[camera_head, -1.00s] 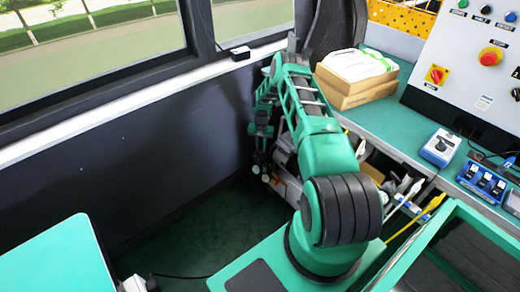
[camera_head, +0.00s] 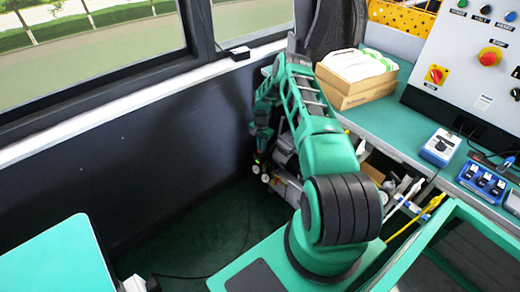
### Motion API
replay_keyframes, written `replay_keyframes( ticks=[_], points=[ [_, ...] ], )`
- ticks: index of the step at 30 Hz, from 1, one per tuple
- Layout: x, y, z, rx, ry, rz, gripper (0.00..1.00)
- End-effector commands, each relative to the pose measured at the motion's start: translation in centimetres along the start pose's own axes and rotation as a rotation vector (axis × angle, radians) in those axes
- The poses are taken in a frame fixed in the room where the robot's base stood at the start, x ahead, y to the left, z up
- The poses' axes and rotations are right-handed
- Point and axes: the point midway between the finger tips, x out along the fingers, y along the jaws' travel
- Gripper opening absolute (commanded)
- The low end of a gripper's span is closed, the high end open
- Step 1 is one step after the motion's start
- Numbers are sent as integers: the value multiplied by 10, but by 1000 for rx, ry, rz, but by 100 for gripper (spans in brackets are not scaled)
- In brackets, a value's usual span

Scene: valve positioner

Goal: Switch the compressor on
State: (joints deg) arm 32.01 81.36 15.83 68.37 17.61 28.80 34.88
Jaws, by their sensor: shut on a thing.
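The compressor (camera_head: 286,186) is a grey machine low on the floor beside the workbench, partly hidden behind my green arm. Small round white parts, like gauges or wheels, show at its left end. My gripper (camera_head: 259,152) is at the compressor's upper left end, pointing down. It is shut on a small part there, too small and dark to make out. A small green light shows just by the fingertips. The switch itself cannot be told apart at this size.
The workbench (camera_head: 405,140) on the right bears cardboard boxes (camera_head: 358,82), a blue-and-white device (camera_head: 439,148) and a control panel (camera_head: 470,55) with red knobs. A dark wall and window stand at the left. The floor between the wall and my base is mostly clear.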

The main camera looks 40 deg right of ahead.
Motion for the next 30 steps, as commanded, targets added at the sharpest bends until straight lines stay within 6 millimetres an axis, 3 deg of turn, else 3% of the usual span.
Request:
replay_keyframes(
  ticks=[12, 29, 30],
  points=[
    [-1, -4, 2, 202, -2, -6, 0],
    [-1, -5, 2, 233, -3, -7, 0],
    [-1, -5, 2, 233, -3, -7, 17]
  ],
)
